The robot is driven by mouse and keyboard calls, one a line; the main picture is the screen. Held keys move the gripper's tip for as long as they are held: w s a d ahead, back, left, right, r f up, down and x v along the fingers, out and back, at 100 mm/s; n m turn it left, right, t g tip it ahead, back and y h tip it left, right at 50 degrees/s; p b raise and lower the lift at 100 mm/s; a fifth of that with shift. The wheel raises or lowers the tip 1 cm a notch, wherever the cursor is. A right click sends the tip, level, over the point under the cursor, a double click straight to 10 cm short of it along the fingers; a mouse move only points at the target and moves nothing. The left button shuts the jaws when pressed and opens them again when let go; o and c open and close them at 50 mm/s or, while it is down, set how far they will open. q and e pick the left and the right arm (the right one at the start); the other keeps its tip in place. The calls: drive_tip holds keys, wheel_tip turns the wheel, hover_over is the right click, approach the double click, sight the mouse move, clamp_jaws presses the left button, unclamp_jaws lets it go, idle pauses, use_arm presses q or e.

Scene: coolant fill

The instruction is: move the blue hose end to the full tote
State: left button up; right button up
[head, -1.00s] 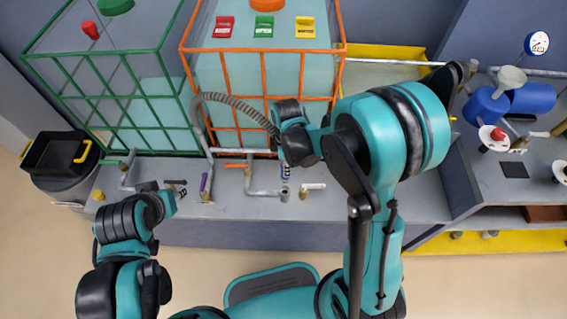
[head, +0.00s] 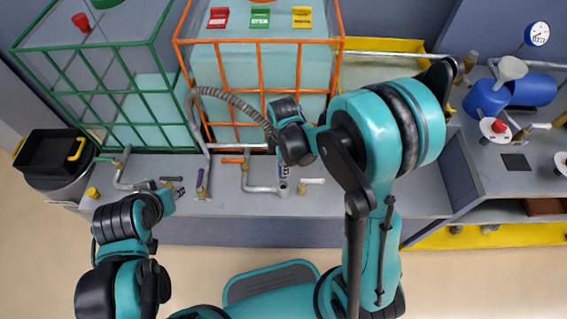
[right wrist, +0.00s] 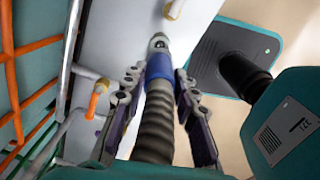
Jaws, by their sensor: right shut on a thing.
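My right gripper (head: 284,168) is shut on the blue hose end (right wrist: 158,68), a blue collar with a metal tip on a grey ribbed hose (head: 236,98). In the right wrist view, the fingers (right wrist: 157,84) lie on both sides of the hose by the collar. In the head view, the hose end is over the pipe fitting in front of the orange-framed tote (head: 260,67); I cannot tell whether they touch. This tote's liquid stands high. The green-framed tote (head: 100,85) has a lower level. My left gripper (head: 174,190) is over the bench's left part; its jaws are unclear.
Pipes and valves line the bench (head: 345,203), including an orange-handled valve (head: 232,161) and a purple-handled one (head: 200,178). A black bin (head: 47,155) stands at the left. Blue canisters (head: 530,91) and a gauge (head: 537,34) are at the right.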

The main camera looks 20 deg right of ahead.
drive_tip(key=shift+f+b, duration=1.15)
drive_tip(key=shift+f, duration=0.5)
idle(0.6)
drive_tip(key=shift+f+b, duration=1.65)
drive_tip(key=shift+b, duration=0.15)
drive_tip(key=shift+r, duration=0.15)
drive_tip(key=shift+r+p, duration=1.15)
drive_tip(key=shift+r, duration=0.15)
drive_tip(key=shift+b, duration=0.3)
idle(0.7)
drive_tip(key=shift+f, duration=0.2)
drive_tip(key=shift+f+b, duration=0.35)
drive_tip(key=shift+b, duration=0.1)
